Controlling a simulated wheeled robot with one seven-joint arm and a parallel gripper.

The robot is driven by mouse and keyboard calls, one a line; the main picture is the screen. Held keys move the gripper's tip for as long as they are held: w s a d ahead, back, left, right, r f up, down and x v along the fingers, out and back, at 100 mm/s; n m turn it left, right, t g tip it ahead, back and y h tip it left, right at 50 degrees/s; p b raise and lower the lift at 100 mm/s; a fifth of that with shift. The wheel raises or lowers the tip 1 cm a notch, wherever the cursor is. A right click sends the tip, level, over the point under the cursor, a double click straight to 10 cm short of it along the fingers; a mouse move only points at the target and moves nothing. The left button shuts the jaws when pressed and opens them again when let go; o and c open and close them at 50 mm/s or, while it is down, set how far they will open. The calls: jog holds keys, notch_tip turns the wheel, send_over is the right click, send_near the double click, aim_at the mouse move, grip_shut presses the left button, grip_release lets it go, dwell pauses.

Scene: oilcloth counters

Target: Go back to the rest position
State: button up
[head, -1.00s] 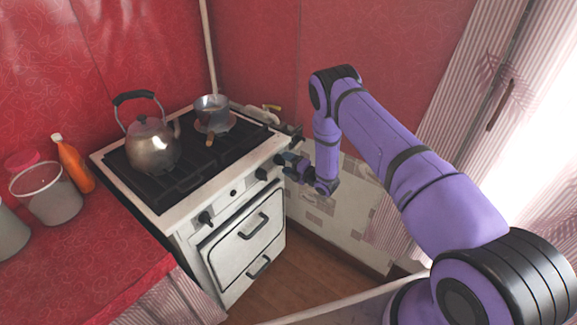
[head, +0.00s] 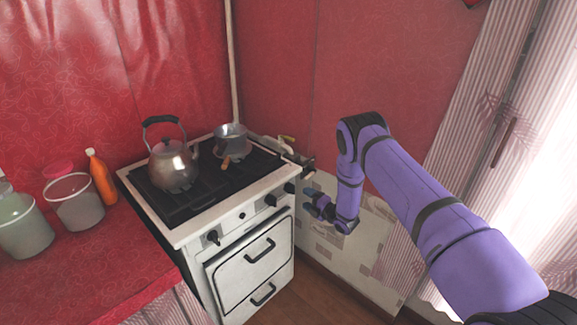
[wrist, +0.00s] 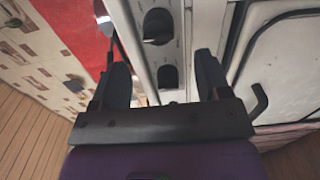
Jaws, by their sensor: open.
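My gripper (head: 318,202) is at the end of my purple arm, beside the right front corner of the white stove (head: 250,228). In the wrist view my gripper (wrist: 162,85) has its two dark fingers spread apart. Nothing is between the fingertips except the stove's front panel with black knobs (wrist: 158,25) beyond them. Whether a finger touches the stove cannot be told.
A metal kettle (head: 173,165) and a small pot (head: 231,140) stand on the stove top. An orange bottle (head: 101,178) and clear containers (head: 75,203) stand on the red counter (head: 95,262) at left. A striped curtain (head: 462,135) hangs at right.

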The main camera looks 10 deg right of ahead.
jog(key=w+d+r+m+h, duration=0.2)
jog(key=w+r+m+h, duration=0.1)
jog(key=r, duration=0.9)
jog(key=w+d+r+m+h, duration=0.2)
jog(key=r+m+h, duration=0.1)
jog(key=r, duration=0.8)
jog(key=s+d+r+m+g+h, duration=0.1)
jog(key=s+d+r+m+h, duration=0.2)
jog(key=r, duration=0.6)
jog(key=s+d+r+m+g+h, duration=0.1)
jog(key=s+r+m, duration=0.4)
jog(key=r, duration=0.5)
jog(key=s+r+m+g, duration=0.1)
jog(key=s+r+m, duration=0.1)
jog(key=s+r, duration=0.35)
jog(key=s+d+r+m+g+h, duration=0.1)
jog(key=s+r+m, duration=0.1)
jog(key=s, duration=0.7)
jog(key=s+r+m+g, duration=0.1)
jog(key=s+r+m, duration=0.1)
jog(key=s+r, duration=0.35)
jog(key=s+a+f+m+g, duration=0.1)
jog(key=s+m+g, duration=0.3)
jog(key=s, duration=2.4)
jog(key=shift+a+f+m, duration=0.15)
jog(key=shift+f+m, duration=0.2)
jog(key=shift+m, duration=0.25)
